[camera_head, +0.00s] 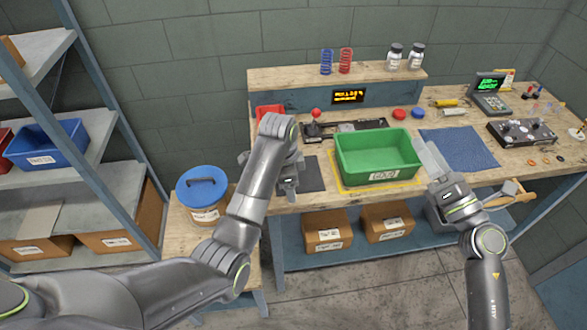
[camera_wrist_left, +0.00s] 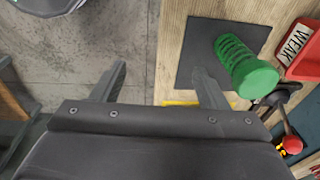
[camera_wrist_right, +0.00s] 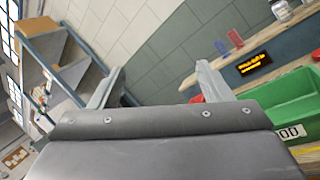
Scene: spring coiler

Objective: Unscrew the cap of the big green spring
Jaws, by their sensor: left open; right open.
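The big green spring (camera_wrist_left: 235,55) stands on a black mat (camera_wrist_left: 197,55) in the left wrist view, with its round green cap (camera_wrist_left: 258,80) at the end closer to the camera. In the head view my left arm hides it. My left gripper (camera_wrist_left: 160,74) is open and empty; the spring is beside its right finger, not between the fingers.
A red tray (camera_head: 270,112) and a lever with a red knob (camera_head: 316,113) are behind the mat. A blue cloth (camera_head: 465,150) lies right of the bin. A shelf holds blue (camera_head: 327,62) and red springs (camera_head: 346,60). A blue-lidded bucket (camera_head: 203,190) stands at left.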

